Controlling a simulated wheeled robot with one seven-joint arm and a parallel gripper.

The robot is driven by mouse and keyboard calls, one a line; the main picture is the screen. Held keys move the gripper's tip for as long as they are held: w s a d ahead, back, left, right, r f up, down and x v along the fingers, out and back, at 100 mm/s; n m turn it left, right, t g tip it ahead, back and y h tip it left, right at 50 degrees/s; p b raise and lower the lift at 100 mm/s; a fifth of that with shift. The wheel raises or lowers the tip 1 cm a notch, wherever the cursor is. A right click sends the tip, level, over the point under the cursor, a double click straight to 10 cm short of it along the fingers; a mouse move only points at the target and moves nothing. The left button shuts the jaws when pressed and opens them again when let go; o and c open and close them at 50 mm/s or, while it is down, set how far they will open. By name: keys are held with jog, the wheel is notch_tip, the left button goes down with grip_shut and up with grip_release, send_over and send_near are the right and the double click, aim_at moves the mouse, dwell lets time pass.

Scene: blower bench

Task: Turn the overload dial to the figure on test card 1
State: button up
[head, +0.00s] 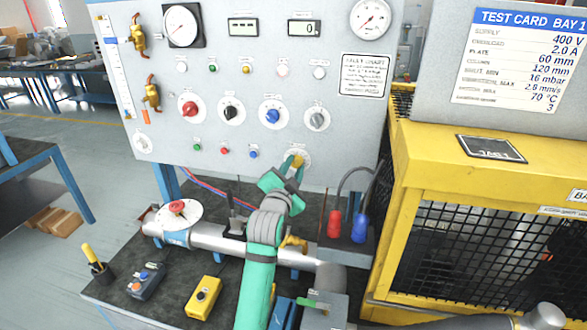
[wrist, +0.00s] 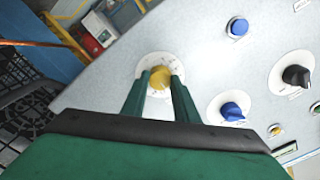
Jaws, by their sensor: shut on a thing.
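A yellow dial knob (head: 297,160) on a round white scale sits low on the grey control panel (head: 230,60), at its right. My gripper (head: 287,178) reaches it from below and is shut on it. The wrist view also shows the yellow knob (wrist: 160,77) between my two green fingers, one on each side. Its white scale (wrist: 150,66) is partly covered and its figures are too small to read. Test card 1 (head: 518,55) hangs at the upper right. Its overload line appears to read 2.0 A.
Red, black, blue and grey knobs (head: 273,116) sit in a row above the yellow one. Below stands a dark bench with a pipe (head: 205,238), a red valve wheel (head: 177,208) and red and blue plugs (head: 334,222). A yellow caged frame (head: 440,150) stands close at the right.

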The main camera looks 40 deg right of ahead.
jog(key=o, duration=1.1)
jog(key=v, duration=1)
jog(key=shift+s+a, duration=0.2)
jog(key=shift+s, duration=0.1)
